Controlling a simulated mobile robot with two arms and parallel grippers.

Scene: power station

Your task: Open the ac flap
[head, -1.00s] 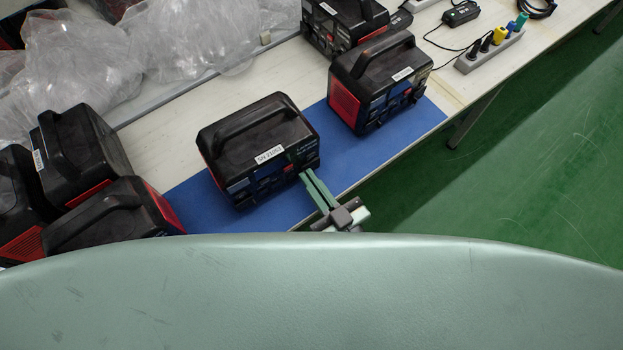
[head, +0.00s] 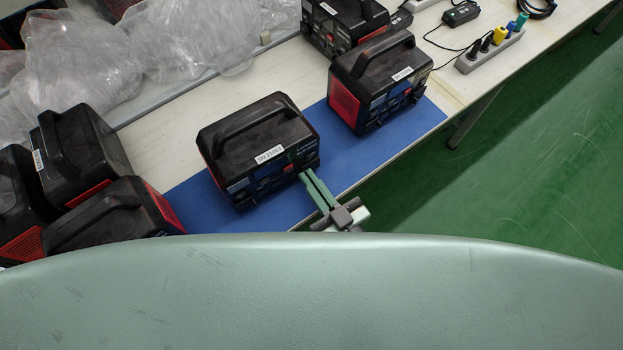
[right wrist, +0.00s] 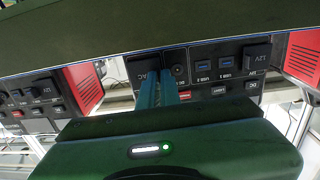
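A black power station (head: 259,150) with a carrying handle and red side stands on a blue mat (head: 292,212), its front facing me. My right gripper (head: 305,175) has its green fingers at the lower right of that front. In the right wrist view the fingers (right wrist: 163,76) are close together at the dark AC flap (right wrist: 139,75), whose AC lettering is upside down. The fingers cover part of the flap. It appears closed against the panel; I cannot tell whether its edge is between the fingertips. My left gripper is not in view.
A second power station (head: 378,80) stands at the right end of the mat. Several more crowd the left side. Plastic bags (head: 80,70) lie at the back left and a power strip (head: 490,50) at the upper right. Green floor is open beyond the table edge.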

